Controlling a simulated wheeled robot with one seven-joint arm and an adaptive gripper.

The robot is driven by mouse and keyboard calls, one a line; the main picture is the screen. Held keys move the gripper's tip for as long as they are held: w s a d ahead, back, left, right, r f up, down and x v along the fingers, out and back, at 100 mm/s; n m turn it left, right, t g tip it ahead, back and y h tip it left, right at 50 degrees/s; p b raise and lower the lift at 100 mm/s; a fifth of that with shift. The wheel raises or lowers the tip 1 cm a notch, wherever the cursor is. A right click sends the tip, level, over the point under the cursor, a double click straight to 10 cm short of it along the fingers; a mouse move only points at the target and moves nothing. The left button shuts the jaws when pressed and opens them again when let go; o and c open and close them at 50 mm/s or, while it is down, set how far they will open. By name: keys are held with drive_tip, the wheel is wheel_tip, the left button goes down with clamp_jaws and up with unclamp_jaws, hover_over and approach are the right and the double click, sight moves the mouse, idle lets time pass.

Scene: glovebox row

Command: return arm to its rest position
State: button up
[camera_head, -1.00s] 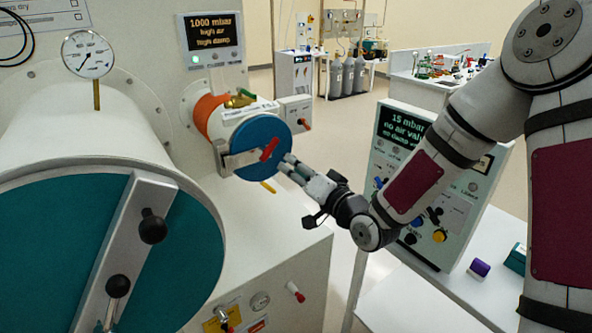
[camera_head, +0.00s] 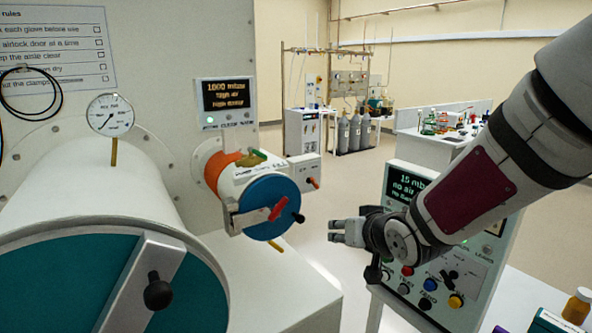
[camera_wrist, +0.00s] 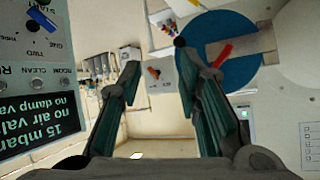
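My gripper (camera_head: 332,231) is in the middle of the head view, in free air to the right of the small airlock with the blue round door (camera_head: 272,200). A clear gap lies between my fingers and that door. In the wrist view my gripper (camera_wrist: 160,90) shows two fingers spread wide with nothing between them. The blue door (camera_wrist: 215,50) with its red handle is behind and beside the right finger there. My arm reaches in from the right of the head view. No marked rest position is visible.
The control panel (camera_head: 412,188) reading 15 mbar stands close behind and below my wrist. The large teal-doored airlock (camera_head: 70,285) is at left, with a gauge (camera_head: 110,115) above. A bottle (camera_head: 577,306) is at lower right. Open floor (camera_head: 330,190) lies beyond.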

drive_tip(key=s+d+r+g+h, duration=0.1)
drive_tip(key=s+d+r+h, duration=0.2)
drive_tip(key=s, duration=0.4)
drive_tip(key=s+d+r+g+h, duration=0.1)
drive_tip(key=s+d+r+g, duration=0.15)
drive_tip(key=s+d, duration=0.35)
drive_tip(key=s+r+g+y, duration=0.1)
drive_tip(key=s+r+g, duration=0.1)
drive_tip(key=s, duration=1.3)
drive_tip(key=shift+s+a+m, duration=0.3)
drive_tip(key=shift+s+m, duration=0.1)
